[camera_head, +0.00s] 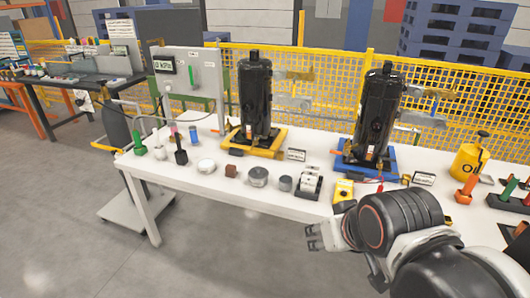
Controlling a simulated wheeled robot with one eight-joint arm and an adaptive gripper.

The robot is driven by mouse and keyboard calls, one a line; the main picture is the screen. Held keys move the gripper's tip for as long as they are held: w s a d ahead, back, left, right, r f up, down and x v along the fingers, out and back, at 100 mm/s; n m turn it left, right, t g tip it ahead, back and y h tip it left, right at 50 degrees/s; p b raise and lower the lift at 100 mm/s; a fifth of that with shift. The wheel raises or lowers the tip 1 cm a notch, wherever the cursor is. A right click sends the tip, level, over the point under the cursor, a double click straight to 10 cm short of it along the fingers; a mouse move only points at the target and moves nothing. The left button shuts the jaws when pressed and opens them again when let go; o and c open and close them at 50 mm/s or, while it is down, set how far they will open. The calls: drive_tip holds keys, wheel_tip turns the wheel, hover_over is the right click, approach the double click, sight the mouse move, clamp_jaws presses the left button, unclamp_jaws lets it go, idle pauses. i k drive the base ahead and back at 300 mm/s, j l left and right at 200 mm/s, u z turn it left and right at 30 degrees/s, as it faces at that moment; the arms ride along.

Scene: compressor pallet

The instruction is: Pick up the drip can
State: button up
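I cannot tell for sure which item is the drip can. A small plain grey can (285,183) stands upright on the white table, between a wider, flatter grey round piece (258,176) and a black-and-white part. A larger yellow can marked OIL (471,161) with a dark top stands farther right on the table. My gripper (312,237) is in front of the table's near edge, below and right of the small grey can and apart from it. Its fingers point left, look spread and hold nothing visible.
The white table (190,179) carries two black compressors (255,100) (377,115) on yellow and blue bases. Near the front stand a black-and-white part (310,184), a yellow box (344,190) and an orange piece (467,189). Yellow mesh fencing runs behind. The floor in front is clear.

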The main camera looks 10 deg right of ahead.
sight(286, 181)
drive_tip(key=i+j+z, duration=0.15)
drive_tip(key=z, duration=0.35)
drive_tip(key=i+j+z, duration=0.1)
drive_tip(key=z, duration=0.4)
drive_tip(key=i+j+z, duration=0.15)
drive_tip(key=j, duration=0.5)
drive_tip(key=i+j+z, duration=0.15)
drive_tip(key=j, duration=0.5)
drive_tip(key=i+j+z, duration=0.2)
drive_tip(key=j, duration=0.45)
drive_tip(key=j+z, duration=0.15)
drive_tip(key=j, duration=0.55)
drive_tip(key=i+j, duration=0.1)
drive_tip(key=j, duration=0.6)
